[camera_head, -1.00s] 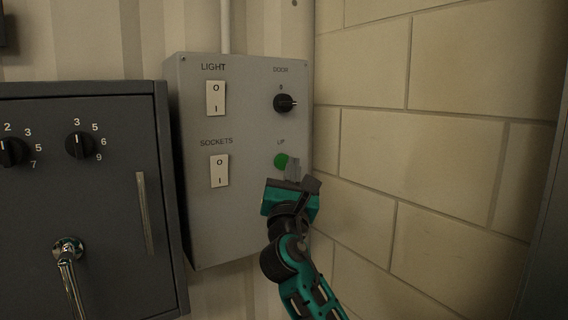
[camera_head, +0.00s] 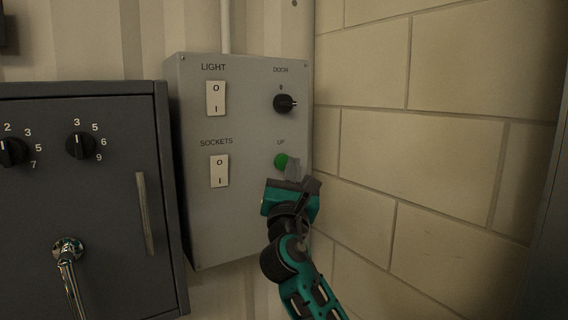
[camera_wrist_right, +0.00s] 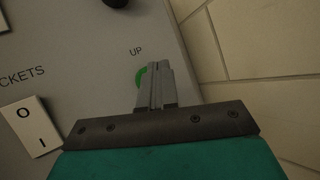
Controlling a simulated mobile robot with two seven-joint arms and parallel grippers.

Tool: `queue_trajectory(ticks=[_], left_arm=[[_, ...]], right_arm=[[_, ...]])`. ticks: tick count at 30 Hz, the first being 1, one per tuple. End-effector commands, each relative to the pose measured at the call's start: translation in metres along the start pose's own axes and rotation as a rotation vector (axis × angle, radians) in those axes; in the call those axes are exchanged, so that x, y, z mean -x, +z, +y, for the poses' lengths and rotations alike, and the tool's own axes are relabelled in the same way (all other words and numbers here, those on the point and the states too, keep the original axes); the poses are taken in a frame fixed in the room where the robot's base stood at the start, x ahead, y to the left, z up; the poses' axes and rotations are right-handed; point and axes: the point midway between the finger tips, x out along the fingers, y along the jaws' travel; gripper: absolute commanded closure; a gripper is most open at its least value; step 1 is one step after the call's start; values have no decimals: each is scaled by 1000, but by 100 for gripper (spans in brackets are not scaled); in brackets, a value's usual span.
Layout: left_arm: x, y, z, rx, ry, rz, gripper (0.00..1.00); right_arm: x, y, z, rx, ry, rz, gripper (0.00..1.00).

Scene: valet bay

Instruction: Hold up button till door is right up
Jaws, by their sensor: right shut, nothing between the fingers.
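The green UP button (camera_head: 281,161) is on the lower right of a grey control panel (camera_head: 240,215) on the wall. My right gripper (camera_head: 292,168) is shut and empty, with its fingertips at the button's right side. In the right wrist view the shut fingers (camera_wrist_right: 155,72) cover most of the button, and a green edge (camera_wrist_right: 140,76) shows at their left. I cannot tell whether the fingertips press the button or stop just short of it. The door is not in view. My left gripper is not in view.
The panel also has a LIGHT switch (camera_head: 215,98), a SOCKETS switch (camera_head: 219,171) and a black DOOR knob (camera_head: 285,103). A dark cabinet (camera_head: 110,190) with dials and a handle stands at the left. A block wall (camera_head: 420,150) is close on the right.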

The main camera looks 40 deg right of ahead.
Motion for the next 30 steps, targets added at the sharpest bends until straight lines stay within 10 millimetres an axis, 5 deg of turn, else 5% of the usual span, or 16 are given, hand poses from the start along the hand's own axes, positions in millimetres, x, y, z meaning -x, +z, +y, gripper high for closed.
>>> queue_trajectory(ticks=[30], left_arm=[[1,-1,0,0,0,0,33]], right_arm=[[-6,-4,4,0,0,-1,100]])
